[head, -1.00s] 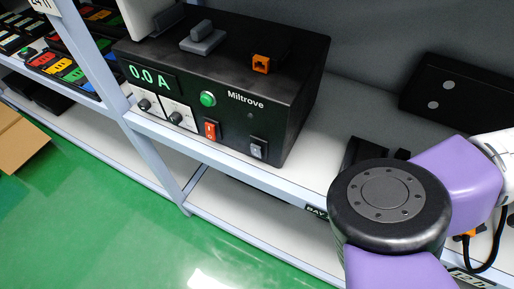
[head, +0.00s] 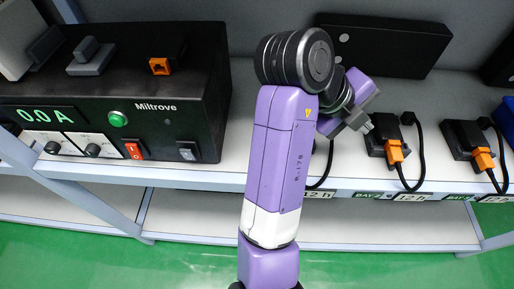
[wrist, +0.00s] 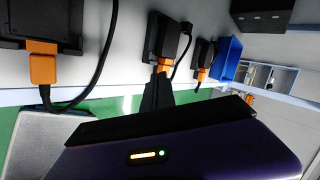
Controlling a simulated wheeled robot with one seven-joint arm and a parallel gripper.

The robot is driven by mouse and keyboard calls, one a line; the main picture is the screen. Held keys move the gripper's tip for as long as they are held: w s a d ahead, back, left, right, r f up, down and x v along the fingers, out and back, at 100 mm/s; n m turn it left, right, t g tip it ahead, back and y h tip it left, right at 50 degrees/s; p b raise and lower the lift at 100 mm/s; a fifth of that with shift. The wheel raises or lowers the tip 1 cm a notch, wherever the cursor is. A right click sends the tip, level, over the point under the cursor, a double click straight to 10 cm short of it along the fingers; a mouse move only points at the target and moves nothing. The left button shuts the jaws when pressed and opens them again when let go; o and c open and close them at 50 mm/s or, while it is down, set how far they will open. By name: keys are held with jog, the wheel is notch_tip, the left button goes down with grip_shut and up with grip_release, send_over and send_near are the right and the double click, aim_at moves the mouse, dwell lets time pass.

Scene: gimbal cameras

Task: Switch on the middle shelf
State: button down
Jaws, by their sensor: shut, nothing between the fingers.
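A black Miltrove unit (head: 180,100) stands on the shelf (head: 235,180) at the left of the head view. Its green display (head: 45,114) reads 0.0 A. Its front has a green button (head: 117,118), a red rocker switch (head: 134,151), a dark rocker switch (head: 187,153) and two knobs. I cannot tell which way the rockers are set. My gripper (head: 366,128) is shut and empty to the right of the unit, close to a black charger with an orange plug (head: 394,151). In the wrist view, the dark fingers (wrist: 156,92) point towards several chargers.
Another charger (head: 465,140) sits further right, with a blue bin (head: 506,118) beyond it. A black box (head: 385,45) lies at the back. Black cables hang over the shelf's front edge. A lower shelf (head: 330,230) looks bare above the green floor.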

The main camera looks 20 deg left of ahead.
jog(key=s+a+f+n+t+y, duration=0.1)
jog(key=s+a+n+t+y, duration=0.2)
jog(key=s+a, duration=1)
jog(key=s+a+f+n+t+y, duration=0.1)
jog(key=s+a+n+t+y, duration=0.3)
jog(key=s+a+n+y, duration=0.4)
jog(key=s+a+n, duration=0.1)
jog(key=s+a, duration=0.4)
jog(key=s, duration=0.5)
jog(key=shift+a, duration=0.15)
jog(key=shift+w, duration=0.1)
jog(key=p, duration=0.2)
send_near(190, 153)
notch_tip(190, 153, down, 4)
jog(key=w, duration=0.2)
jog(key=shift+w+a+r+p, duration=0.15)
jog(key=shift+w+a+r, duration=0.15)
jog(key=shift+w, duration=0.25)
jog(key=shift+w+a+r+p, duration=0.15)
jog(key=shift+w+a+r, duration=0.15)
jog(key=shift+w, duration=0.2)
jog(key=shift+w+a, duration=0.3)
jog(key=shift+w, duration=0.35)
